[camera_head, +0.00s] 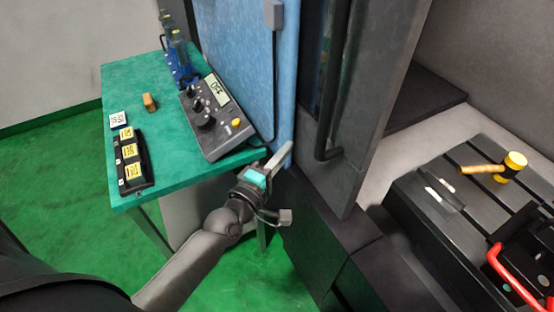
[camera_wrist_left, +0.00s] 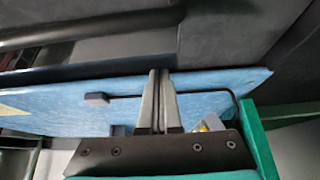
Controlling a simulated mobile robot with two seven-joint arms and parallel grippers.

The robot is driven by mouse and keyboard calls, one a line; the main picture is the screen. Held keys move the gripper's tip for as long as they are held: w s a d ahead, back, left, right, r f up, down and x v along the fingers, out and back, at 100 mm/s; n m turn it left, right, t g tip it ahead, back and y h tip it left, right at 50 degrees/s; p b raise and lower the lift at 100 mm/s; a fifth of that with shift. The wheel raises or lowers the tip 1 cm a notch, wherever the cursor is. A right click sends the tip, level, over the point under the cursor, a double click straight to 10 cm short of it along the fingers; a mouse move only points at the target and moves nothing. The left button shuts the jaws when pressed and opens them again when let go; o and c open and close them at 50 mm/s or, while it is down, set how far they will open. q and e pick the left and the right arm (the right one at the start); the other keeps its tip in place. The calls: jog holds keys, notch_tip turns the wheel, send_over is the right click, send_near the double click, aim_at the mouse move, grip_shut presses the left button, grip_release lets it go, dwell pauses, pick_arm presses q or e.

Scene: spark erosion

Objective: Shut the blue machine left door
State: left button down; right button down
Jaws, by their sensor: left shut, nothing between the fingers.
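The blue machine's blue side panel (camera_head: 235,60) rises behind the green table and also shows in the left wrist view (camera_wrist_left: 215,82). The machine's grey left door (camera_head: 375,85) carries a long dark bar handle (camera_head: 338,80). The door stands open, with the machine's inside visible to its right. My left gripper (camera_head: 287,153) is shut and empty, its tips close to the panel's lower edge, left of the door's handle. In the left wrist view the closed fingers (camera_wrist_left: 160,75) overlap the blue panel; contact cannot be told. My right gripper is not in view.
A yellow hammer (camera_head: 512,165) and a red-handled thing (camera_head: 515,275) lie on the slotted machine bed (camera_head: 470,225). Green floor is clear at left.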

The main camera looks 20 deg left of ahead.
pick_arm(q)
jog(key=w+d, duration=0.1)
jog(key=d, duration=0.1)
jog(key=w+d+p, duration=0.1)
jog(key=d, duration=0.1)
jog(key=shift+w, duration=0.3)
jog(key=shift+d, duration=0.1)
